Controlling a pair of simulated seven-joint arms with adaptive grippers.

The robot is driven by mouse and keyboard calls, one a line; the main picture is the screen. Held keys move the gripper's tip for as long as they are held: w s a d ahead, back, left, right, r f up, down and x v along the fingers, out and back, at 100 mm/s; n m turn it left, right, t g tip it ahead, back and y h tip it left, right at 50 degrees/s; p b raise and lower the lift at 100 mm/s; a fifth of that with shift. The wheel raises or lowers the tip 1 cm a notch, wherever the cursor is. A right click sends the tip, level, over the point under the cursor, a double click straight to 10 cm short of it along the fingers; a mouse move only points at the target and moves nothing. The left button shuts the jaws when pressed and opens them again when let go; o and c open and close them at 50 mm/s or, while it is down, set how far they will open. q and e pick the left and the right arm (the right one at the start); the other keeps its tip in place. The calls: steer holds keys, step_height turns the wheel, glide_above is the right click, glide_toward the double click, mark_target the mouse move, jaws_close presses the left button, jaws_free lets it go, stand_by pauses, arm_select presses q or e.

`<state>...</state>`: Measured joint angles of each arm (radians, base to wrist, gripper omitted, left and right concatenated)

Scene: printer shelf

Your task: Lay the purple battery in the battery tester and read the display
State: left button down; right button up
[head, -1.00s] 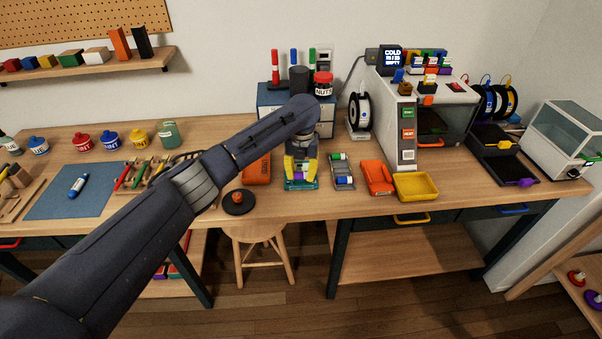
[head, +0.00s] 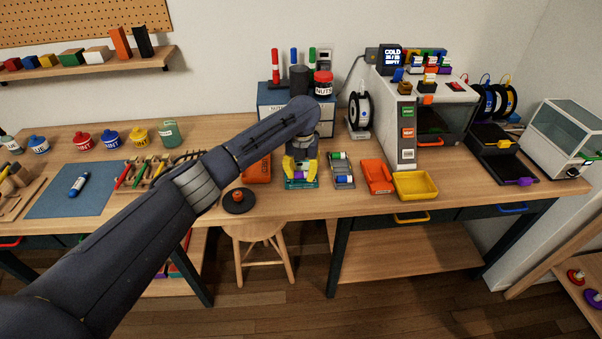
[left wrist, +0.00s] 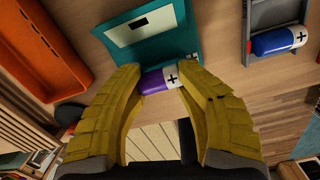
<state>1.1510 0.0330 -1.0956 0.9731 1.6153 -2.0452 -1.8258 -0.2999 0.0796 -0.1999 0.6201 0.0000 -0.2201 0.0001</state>
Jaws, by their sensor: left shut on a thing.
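The purple battery (left wrist: 160,80), with a white end marked with a plus, is held between the yellow fingertips of my left gripper (left wrist: 163,80) in the left wrist view. The teal battery tester (left wrist: 188,61) lies just beyond the fingertips, with a pale panel and a small dark display (left wrist: 138,23); I cannot read any value on it. In the head view, my left gripper (head: 301,168) hangs over the tester (head: 301,184) and hides part of it. I cannot tell whether the battery touches the tester. My right gripper is not in view.
A grey battery tray (head: 343,171) with green and blue batteries stands right of the tester. An orange tray (head: 258,168) is on its left. An orange object (head: 377,178) and a yellow bin (head: 416,186) are farther right. A dark round stand (head: 238,201) sits near the front edge.

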arm_select(q)
steer(key=shift+s+a+f, duration=0.1)
steer(key=shift+f, duration=0.55)
steer(key=shift+s+a+f, duration=0.1)
steer(key=shift+f, duration=0.5)
steer(key=c, duration=0.7)
jaws_free()
steer(key=shift+a, duration=0.15)
steer(key=shift+d+r, duration=0.1)
steer(key=shift+d, duration=0.1)
steer(key=shift+w+d+r, duration=0.1)
steer(key=shift+r, duration=3.55)
